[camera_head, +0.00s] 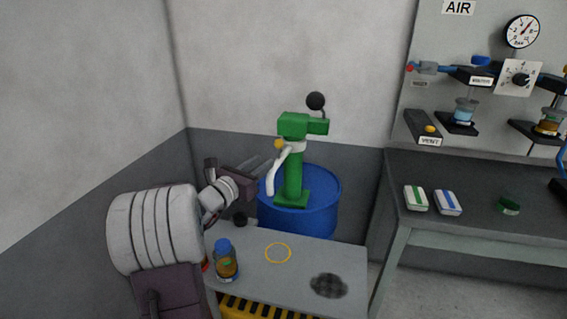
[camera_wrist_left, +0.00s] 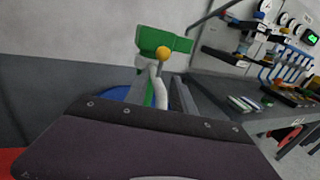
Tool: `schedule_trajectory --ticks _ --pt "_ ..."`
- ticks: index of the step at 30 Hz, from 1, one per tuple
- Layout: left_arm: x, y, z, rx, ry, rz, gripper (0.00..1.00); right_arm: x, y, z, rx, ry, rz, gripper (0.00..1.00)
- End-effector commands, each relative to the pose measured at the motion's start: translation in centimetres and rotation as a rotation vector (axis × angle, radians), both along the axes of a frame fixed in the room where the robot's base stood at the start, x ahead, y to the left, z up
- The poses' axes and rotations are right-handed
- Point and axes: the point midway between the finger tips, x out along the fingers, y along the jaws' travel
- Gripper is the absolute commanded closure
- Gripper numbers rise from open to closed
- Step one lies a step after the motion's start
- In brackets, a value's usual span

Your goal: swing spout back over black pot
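The white curved spout (camera_head: 284,168) hangs from the green pump (camera_head: 294,170) and points down and to the left. A yellow ball (camera_head: 278,144) sits at its upper end. My left gripper (camera_head: 268,165) is just left of the spout, fingers apart and pointing towards it. In the left wrist view the spout (camera_wrist_left: 160,88) shows between or behind the two grey fingers; contact cannot be told. No black pot is clearly recognisable; a small dark object (camera_head: 240,218) stands partly hidden behind my left arm. My right gripper is out of view.
The pump stands on a blue drum (camera_head: 320,215). A bench (camera_head: 470,225) stands at right.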

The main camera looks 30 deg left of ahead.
Motion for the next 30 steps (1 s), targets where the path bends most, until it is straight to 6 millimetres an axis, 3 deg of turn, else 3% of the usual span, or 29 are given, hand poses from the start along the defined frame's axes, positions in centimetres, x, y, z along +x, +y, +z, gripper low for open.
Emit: schedule_trajectory --ticks 5,16,27,30 --pt "1.1 -0.1 0.1 0.001 0.001 -0.002 0.69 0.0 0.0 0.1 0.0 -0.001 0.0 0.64" --pt "8.1 -0.7 0.2 0.001 0.002 -0.004 0.69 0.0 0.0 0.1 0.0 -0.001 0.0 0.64" --pt "9.1 -0.7 0.2 0.002 0.002 -0.002 0.69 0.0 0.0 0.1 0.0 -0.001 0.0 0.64" --pt "9.1 -0.7 0.2 0.002 0.002 -0.002 0.97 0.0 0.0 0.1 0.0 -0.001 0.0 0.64"
